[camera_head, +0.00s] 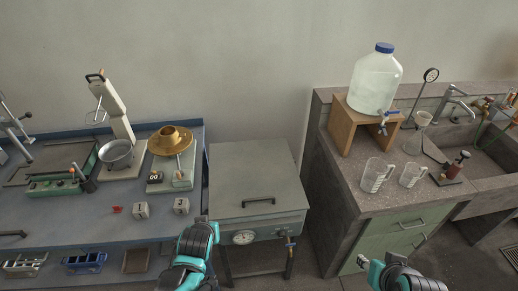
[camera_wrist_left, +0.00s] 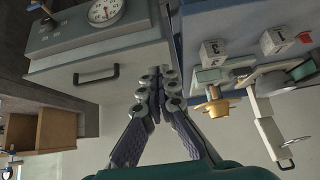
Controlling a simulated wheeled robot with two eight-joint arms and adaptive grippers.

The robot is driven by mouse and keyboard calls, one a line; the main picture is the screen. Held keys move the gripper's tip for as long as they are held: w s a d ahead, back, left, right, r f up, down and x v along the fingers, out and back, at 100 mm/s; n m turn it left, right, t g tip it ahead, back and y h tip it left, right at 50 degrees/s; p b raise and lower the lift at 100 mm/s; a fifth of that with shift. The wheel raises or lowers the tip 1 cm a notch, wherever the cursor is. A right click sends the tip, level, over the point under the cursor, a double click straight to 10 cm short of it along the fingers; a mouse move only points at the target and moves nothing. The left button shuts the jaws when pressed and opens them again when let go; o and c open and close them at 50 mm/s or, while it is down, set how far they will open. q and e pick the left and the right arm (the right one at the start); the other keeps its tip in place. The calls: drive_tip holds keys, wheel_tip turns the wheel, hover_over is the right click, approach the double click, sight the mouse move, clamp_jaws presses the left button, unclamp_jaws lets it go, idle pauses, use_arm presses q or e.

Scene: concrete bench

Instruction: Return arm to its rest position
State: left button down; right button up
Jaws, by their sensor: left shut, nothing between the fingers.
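My left gripper (camera_wrist_left: 160,88) shows in the left wrist view with its two dark, ribbed fingers together and nothing between them. It hangs in the air in front of the grey lidded cabinet and the blue bench, touching neither as far as I can see. In the head view my left arm (camera_head: 193,255) comes up from the bottom edge, in front of the cabinet; its fingers cannot be made out there. Part of my right arm (camera_head: 398,277) shows at the bottom right of the head view; its gripper is not visible.
The grey cabinet (camera_head: 225,172) with a gauge stands between the blue bench (camera_head: 75,222) and the concrete sink counter (camera_head: 357,195). The bench holds a scale with a brass pan (camera_head: 172,142) and numbered blocks (camera_head: 141,210). Two beakers (camera_head: 374,176) and a water jug (camera_head: 374,82) stand right.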

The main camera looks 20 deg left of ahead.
use_arm(q)
drive_tip(key=s+d+r+m+h, duration=0.2)
drive_tip(key=d+r+m, duration=0.3)
drive_tip(key=d+r, duration=0.4)
drive_tip(key=shift+s+d+r+h, duration=0.2)
drive_tip(key=shift+s+d+h, duration=0.2)
drive_tip(key=shift+d+h, duration=0.5)
